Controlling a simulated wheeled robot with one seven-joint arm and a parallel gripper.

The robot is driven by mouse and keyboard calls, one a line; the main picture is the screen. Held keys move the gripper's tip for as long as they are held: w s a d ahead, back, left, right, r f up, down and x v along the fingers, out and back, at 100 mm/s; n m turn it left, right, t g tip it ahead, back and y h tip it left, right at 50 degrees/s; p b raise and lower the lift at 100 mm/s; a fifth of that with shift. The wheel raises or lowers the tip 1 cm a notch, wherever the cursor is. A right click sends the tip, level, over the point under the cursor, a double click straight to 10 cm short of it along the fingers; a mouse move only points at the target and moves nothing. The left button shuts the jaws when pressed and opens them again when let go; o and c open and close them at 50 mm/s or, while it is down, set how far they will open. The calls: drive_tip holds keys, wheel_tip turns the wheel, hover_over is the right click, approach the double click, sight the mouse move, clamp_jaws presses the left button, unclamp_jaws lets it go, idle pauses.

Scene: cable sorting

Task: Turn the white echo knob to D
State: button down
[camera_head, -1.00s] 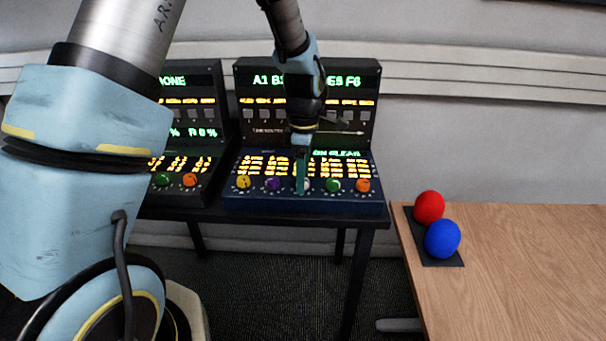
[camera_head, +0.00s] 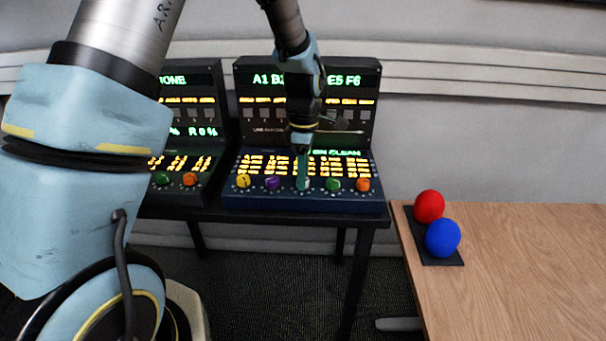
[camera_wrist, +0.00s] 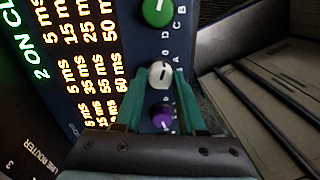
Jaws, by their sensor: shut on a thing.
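The white knob (camera_wrist: 159,74) sits on the dark blue panel in the wrist view, with a dark pointer line on its face. The teal fingers of my gripper (camera_wrist: 158,80) are shut on it, one on each side. In the head view my gripper (camera_head: 303,182) reaches down to the middle of the knob row, and its fingers mostly hide the white knob. Small letters stand around the knobs; I cannot tell which one the white knob's pointer meets.
A green knob (camera_wrist: 158,12) and a purple knob (camera_wrist: 162,116) flank the white one. Yellow (camera_head: 243,181) and orange (camera_head: 363,185) knobs are at the row's ends. A second console (camera_head: 190,150) stands left. Red (camera_head: 429,206) and blue (camera_head: 442,238) balls lie on the wooden table.

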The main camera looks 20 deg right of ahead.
drive_tip(key=shift+m, duration=0.3)
drive_tip(key=m, duration=0.6)
drive_tip(key=shift+m+b, duration=0.3)
drive_tip(key=m, duration=0.3)
drive_tip(key=shift+m+t, duration=0.3)
drive_tip(key=m, duration=0.3)
drive_tip(key=shift+s+m, duration=0.1)
drive_tip(key=shift+m, duration=0.2)
drive_tip(key=m, duration=0.3)
drive_tip(key=shift+m+b, duration=0.3)
drive_tip(key=m, duration=0.3)
drive_tip(key=shift+m, duration=0.3)
drive_tip(key=m, duration=0.3)
drive_tip(key=shift+a+m+t+p, duration=0.1)
drive_tip(key=shift+m+t+p, duration=0.2)
drive_tip(key=shift+p, duration=0.1)
drive_tip(key=shift+m+p, duration=0.4)
drive_tip(key=shift+m, duration=1.5)
